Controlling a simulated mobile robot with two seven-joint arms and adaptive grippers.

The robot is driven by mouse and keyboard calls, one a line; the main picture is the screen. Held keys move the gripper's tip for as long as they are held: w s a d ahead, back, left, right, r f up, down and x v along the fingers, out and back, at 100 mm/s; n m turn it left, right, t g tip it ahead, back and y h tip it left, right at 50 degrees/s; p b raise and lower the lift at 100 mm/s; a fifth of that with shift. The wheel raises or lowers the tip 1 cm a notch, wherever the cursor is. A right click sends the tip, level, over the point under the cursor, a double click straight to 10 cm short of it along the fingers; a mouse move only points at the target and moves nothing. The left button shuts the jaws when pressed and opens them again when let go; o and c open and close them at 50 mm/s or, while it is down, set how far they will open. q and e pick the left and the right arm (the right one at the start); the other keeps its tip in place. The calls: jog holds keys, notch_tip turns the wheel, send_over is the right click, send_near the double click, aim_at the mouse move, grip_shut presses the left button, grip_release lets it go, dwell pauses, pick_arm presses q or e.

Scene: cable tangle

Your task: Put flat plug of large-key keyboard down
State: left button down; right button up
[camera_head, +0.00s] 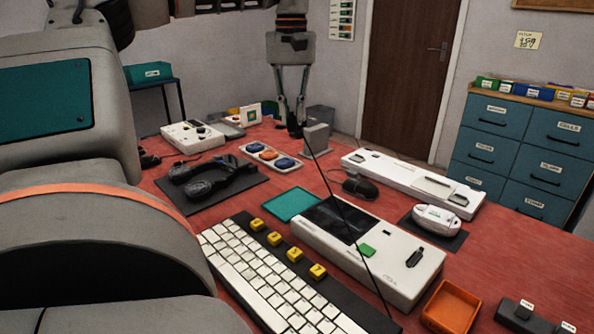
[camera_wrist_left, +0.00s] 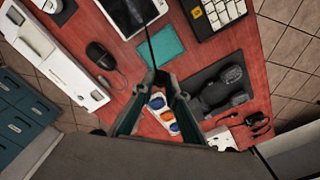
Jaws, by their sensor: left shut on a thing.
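My left gripper (camera_head: 296,128) hangs from the top of the head view, above the far part of the red table. Its fingers are closed on the flat plug, which is too small and dark to make out clearly. A thin black cable (camera_head: 345,209) runs taut from the fingertips down toward the front end of the large-key keyboard (camera_head: 262,277). This keyboard has white keys and several yellow ones. In the left wrist view the fingertips (camera_wrist_left: 163,80) are together, with the cable (camera_wrist_left: 149,45) leading away from them. My right gripper is not in view.
Close to the gripper stand a grey block (camera_head: 316,138) and a tray of coloured discs (camera_head: 268,157). A headset on a dark mat (camera_head: 232,196), a teal mat (camera_head: 292,204), a white console (camera_head: 392,273) and a mouse (camera_head: 358,186) crowd the table. Small red gaps lie between them.

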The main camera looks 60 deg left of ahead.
pick_arm(q)
notch_tip(320, 180, down, 19)
jog(key=shift+a+b, duration=0.1)
jog(key=shift+b, duration=1.15)
jog(key=shift+f, duration=0.1)
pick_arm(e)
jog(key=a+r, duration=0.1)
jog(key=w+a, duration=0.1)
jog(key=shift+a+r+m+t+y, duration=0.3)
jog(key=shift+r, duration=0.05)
pick_arm(q)
jog(key=shift+f, duration=0.1)
jog(key=c, duration=2)
grip_release()
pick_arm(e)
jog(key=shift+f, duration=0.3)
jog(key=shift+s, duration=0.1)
